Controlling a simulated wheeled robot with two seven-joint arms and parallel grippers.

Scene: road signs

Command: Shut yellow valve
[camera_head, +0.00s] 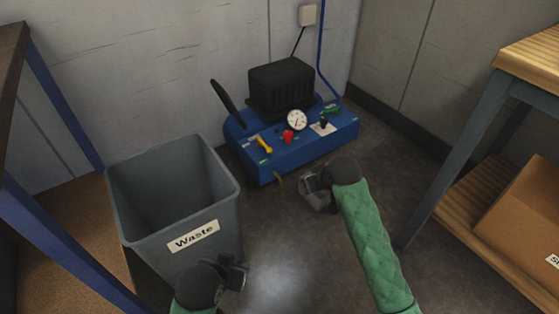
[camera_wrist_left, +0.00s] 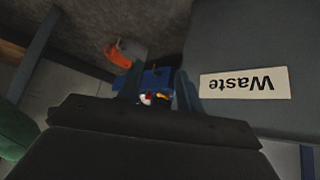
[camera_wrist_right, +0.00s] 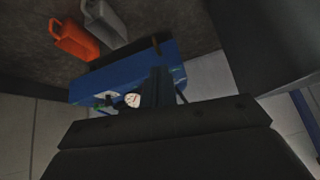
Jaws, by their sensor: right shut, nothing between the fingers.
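The yellow valve (camera_head: 264,145) has a small lever on the top left of the blue machine (camera_head: 310,152) by the wall; its lever lies slanted. It also shows, tiny, between the fingers in the left wrist view (camera_wrist_left: 162,97). My left gripper (camera_head: 243,272) is open and empty, in front of the waste bin and well short of the machine. My right gripper (camera_head: 308,190) is shut and empty, in front of the machine's front side and apart from the valve. In the right wrist view its closed fingers (camera_wrist_right: 161,84) cover part of the machine, and I cannot make out the yellow valve there.
The machine also carries a red valve (camera_head: 288,136), a gauge (camera_head: 297,120), a green valve (camera_head: 331,108) and a black motor block (camera_head: 281,86). The grey waste bin (camera_head: 222,213) stands left. A wooden shelf (camera_head: 470,215) is at right.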

